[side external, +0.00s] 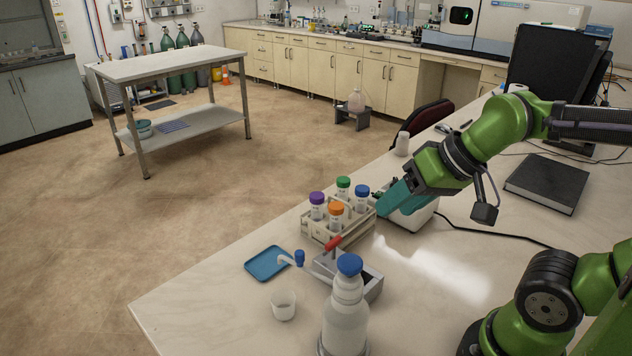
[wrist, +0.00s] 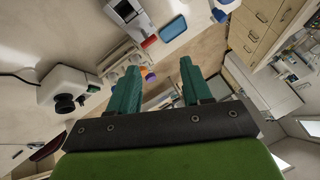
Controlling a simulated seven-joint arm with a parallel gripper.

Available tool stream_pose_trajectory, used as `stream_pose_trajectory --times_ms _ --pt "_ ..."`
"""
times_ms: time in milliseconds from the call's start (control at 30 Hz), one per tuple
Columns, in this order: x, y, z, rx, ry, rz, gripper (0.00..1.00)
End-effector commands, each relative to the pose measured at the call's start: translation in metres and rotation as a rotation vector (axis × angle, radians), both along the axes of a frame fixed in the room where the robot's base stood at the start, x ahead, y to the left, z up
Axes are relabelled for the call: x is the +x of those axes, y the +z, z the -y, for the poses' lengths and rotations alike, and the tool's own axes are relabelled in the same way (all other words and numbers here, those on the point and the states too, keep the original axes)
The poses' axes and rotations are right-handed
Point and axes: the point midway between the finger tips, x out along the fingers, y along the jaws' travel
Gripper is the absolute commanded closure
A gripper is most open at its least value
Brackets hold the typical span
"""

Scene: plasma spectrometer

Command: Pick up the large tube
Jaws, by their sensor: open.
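Several capped tubes stand upright in a beige rack (side external: 328,240) on the bench: a purple-capped tube (side external: 317,208), a green-capped tube (side external: 343,190), an orange-capped tube (side external: 336,215) and a blue-capped tube (side external: 362,198). They look similar in size, so I cannot tell which is the large one. My gripper (side external: 388,208) is open and empty, its teal fingers just right of the rack near the blue cap. In the wrist view my gripper (wrist: 160,70) partly covers the rack (wrist: 118,58), and a purple cap (wrist: 150,78) shows between the fingers.
A white device (side external: 418,218) stands beneath my gripper. A grey device with a red handle (side external: 333,243), a blue tray (side external: 267,263), a beaker (side external: 283,305) and a blue-capped bottle (side external: 346,312) stand in front of the rack. The bench's left corner is clear.

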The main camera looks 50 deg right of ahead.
Motion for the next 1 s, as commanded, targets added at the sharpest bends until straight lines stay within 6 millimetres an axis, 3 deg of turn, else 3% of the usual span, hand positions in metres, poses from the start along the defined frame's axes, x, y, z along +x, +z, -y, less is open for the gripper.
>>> stream_pose_trajectory --times_ms 133,267,500,700,867,1000 --pt "0.023 -0.006 0.006 -0.01 -0.012 -0.082 0.51" --pt "0.061 -0.004 0.018 -0.064 0.03 -0.184 0.51" --pt "0.137 -0.011 0.048 -0.205 0.22 -0.377 0.51" --pt "0.187 -0.019 0.073 -0.304 0.423 -0.508 0.51" --pt "0.196 0.001 0.079 -0.355 0.553 -0.523 0.51" --pt "0.191 -0.007 0.078 -0.356 0.603 -0.537 0.51"
